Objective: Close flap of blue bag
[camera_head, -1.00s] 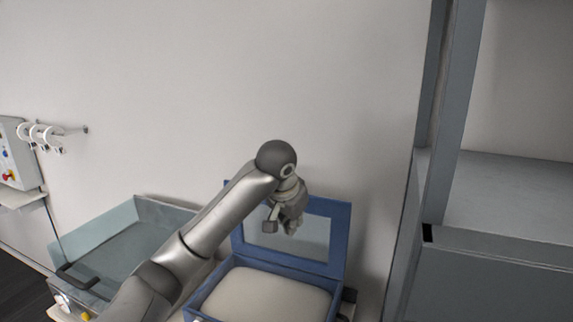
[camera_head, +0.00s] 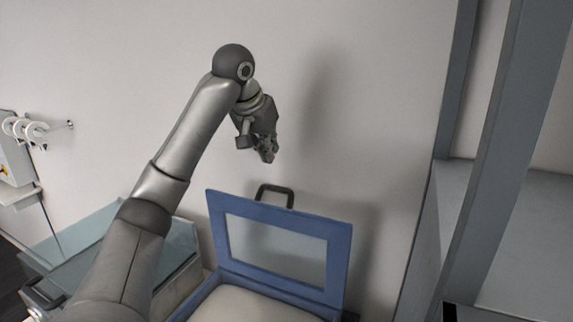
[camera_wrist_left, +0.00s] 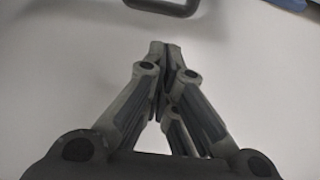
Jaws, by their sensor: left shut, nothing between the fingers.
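The blue bag (camera_head: 209,291) is open at the bottom middle of the head view, with a pale filling inside. Its flap (camera_head: 342,250), a blue frame around a clear window, stands upright at the back. A dark handle (camera_head: 275,188) sticks up from the flap's top edge. My left gripper (camera_head: 268,156) is shut and empty, above the flap and apart from it. In the left wrist view the closed fingertips (camera_wrist_left: 165,47) point toward the handle (camera_wrist_left: 165,5), and a bit of blue (camera_wrist_left: 290,3) shows at the top right. My right gripper is not in view.
A pale blue-green open box (camera_head: 180,245) stands to the left, partly behind my arm. A grey shelf frame (camera_head: 500,160) rises at the right. White rings hang on a wall rod (camera_head: 55,127) at the far left. The wall behind the bag is bare.

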